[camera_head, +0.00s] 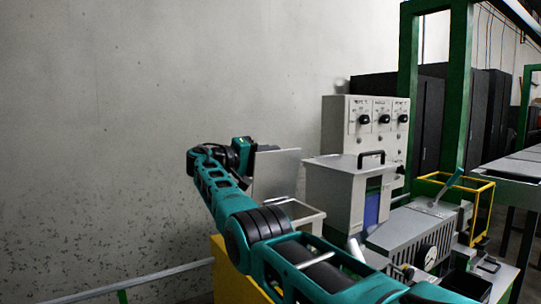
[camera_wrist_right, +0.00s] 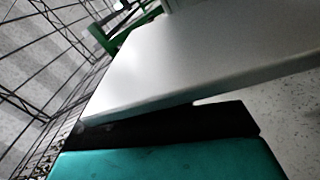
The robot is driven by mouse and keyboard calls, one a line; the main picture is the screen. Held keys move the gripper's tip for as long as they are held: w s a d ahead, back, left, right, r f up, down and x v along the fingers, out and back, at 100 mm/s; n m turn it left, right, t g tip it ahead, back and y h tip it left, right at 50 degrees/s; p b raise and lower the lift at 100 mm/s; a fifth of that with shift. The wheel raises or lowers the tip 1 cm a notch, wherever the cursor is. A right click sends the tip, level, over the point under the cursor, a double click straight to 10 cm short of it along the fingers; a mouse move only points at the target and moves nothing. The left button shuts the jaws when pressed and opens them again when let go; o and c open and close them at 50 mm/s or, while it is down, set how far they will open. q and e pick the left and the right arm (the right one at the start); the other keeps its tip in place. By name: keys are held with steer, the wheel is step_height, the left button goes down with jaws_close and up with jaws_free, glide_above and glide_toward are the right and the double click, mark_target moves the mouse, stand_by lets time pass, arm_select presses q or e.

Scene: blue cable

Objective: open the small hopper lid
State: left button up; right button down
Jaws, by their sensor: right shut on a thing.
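The small hopper lid (camera_head: 274,174) is a flat grey panel standing up steeply on the left side of the small hopper (camera_head: 308,217), whose open top shows. My right gripper (camera_head: 246,148) is shut at the upper left edge of the lid; its fingertips are partly hidden. In the right wrist view the lid is a broad grey plate (camera_wrist_right: 205,55) with its edge against a black finger (camera_wrist_right: 165,125). The other finger does not show there. My right arm hides the lower part of the hopper. My left gripper is in neither view.
A larger grey box with a black handle (camera_head: 349,185) stands just right of the hopper. Behind it is a control panel with black knobs (camera_head: 365,130). A machine with a gauge and lever (camera_head: 415,235) is at right. The wall at left leaves free room.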

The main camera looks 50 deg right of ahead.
steer(key=shift+w+f, duration=0.1)
steer(key=shift+f, duration=0.15)
steer(key=c, duration=1.2)
jaws_free()
steer(key=shift+w, duration=0.15)
steer(key=shift+o, duration=0.2)
steer(key=shift+r, duration=0.1)
steer(key=shift+a, duration=0.1)
steer(key=v, duration=0.7)
steer(key=shift+a, duration=0.2)
steer(key=shift+b, duration=0.3)
